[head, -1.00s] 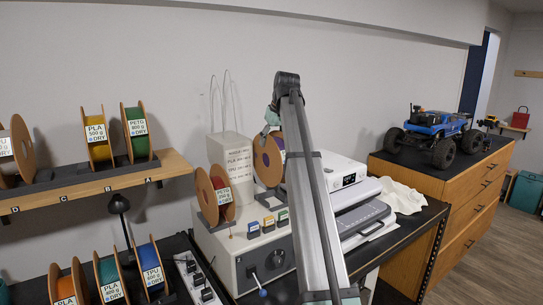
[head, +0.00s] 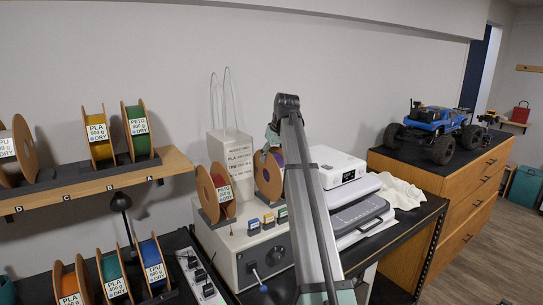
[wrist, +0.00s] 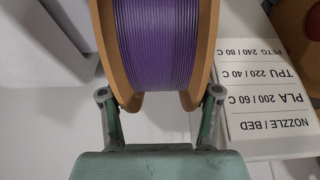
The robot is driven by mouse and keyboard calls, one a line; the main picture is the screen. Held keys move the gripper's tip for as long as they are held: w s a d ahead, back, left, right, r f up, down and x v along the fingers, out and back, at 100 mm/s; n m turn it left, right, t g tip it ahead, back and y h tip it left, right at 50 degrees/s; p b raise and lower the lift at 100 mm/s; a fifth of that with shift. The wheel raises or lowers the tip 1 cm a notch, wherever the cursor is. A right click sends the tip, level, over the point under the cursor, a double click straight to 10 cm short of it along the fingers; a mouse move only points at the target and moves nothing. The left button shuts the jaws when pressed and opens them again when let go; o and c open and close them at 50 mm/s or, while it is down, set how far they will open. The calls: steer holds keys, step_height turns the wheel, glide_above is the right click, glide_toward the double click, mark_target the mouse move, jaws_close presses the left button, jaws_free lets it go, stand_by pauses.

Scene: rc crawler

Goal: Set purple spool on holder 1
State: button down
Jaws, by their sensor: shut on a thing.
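The purple spool (wrist: 166,45), with brown flanges, is in my gripper (wrist: 160,95); one finger is on each flange in the wrist view. In the head view the purple spool (head: 267,177) is upright at the right rear of the white machine (head: 240,250), partly behind my arm. Its lower edge is close to the machine top; I cannot tell if it touches. A spool of red filament (head: 222,190) stands in a dark holder on the machine's left. The holder under the purple spool and any holder number are not clearly visible.
A white block with temperature labels (head: 229,160) stands behind the spools. A white printer-like device (head: 340,172) is right of my arm. A shelf (head: 120,178) with several spools is at left.

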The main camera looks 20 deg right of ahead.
steer(key=shift+f, duration=0.25)
steer(key=shift+c, duration=1.2)
jaws_free()
steer(key=shift+r, duration=0.45)
steer(key=b+v, duration=0.3)
steer(key=v, duration=0.8)
steer(key=shift+s+r, duration=0.15)
steer(key=shift+r, duration=0.2)
steer(key=shift+d+f, duration=0.1)
